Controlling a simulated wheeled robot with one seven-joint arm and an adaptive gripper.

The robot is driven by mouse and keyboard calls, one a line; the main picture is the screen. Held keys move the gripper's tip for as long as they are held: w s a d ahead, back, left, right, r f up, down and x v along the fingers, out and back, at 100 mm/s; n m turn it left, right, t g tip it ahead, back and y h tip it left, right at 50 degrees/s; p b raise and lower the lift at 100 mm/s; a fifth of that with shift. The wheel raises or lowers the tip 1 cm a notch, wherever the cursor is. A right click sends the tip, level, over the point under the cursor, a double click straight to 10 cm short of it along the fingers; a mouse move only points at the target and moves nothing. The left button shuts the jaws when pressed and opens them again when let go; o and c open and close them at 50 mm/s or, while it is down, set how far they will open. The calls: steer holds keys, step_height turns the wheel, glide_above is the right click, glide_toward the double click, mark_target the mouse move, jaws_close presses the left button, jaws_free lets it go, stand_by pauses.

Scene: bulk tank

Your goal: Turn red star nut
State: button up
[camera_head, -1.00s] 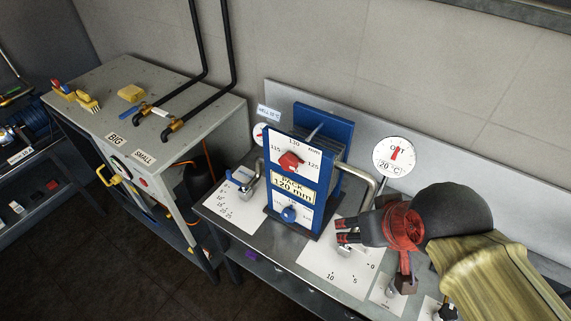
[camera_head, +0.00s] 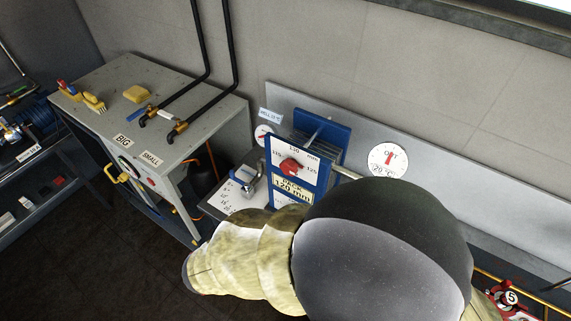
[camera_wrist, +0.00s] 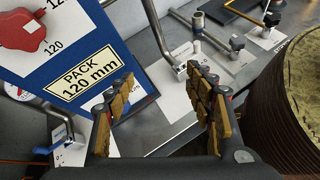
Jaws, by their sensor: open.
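The red star nut (camera_head: 291,166) sits on the upper white dial plate of the blue pack frame (camera_head: 268,160) in the head view. In the wrist view the red nut (camera_wrist: 23,30) shows at the upper left, partly cut off by the frame edge. My gripper (camera_wrist: 164,98) is open with nothing between its padded fingers. It is in front of the frame's label "PACK 120 mm" (camera_wrist: 91,80), lower than and to the right of the nut, apart from it. In the head view my arm hides the gripper and the lower part of the frame.
A grey cabinet (camera_head: 205,118) with black pipes stands at the left, with a yellow sponge (camera_head: 137,93) on top. A round "OUT" gauge (camera_head: 388,160) is on the back panel. In the wrist view, metal pipes and a valve lever (camera_wrist: 237,44) stand right of the frame.

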steer(key=w+a+r+n+t, duration=0.2)
steer(key=w+a+n+t, duration=0.1)
steer(key=w+n+t, duration=0.15)
steer(key=n+t, duration=0.3)
steer(key=t, duration=0.1)
glide_toward(286, 169)
steer(key=w, duration=0.2)
steer(key=shift+h, duration=0.4)
steer(key=shift+s+d+x, duration=0.1)
steer(key=shift+d+x, duration=0.05)
steer(key=shift+x, duration=1.2)
steer(key=shift+s+d+x, duration=0.1)
steer(key=shift+x, duration=1.2)
steer(key=shift+s+d+x, duration=0.1)
steer(key=shift+d+x, duration=0.05)
steer(key=shift+x, duration=1.2)
steer(key=shift+f, duration=0.1)
steer(key=shift+c, duration=1.3)
steer(key=c, duration=0.9)
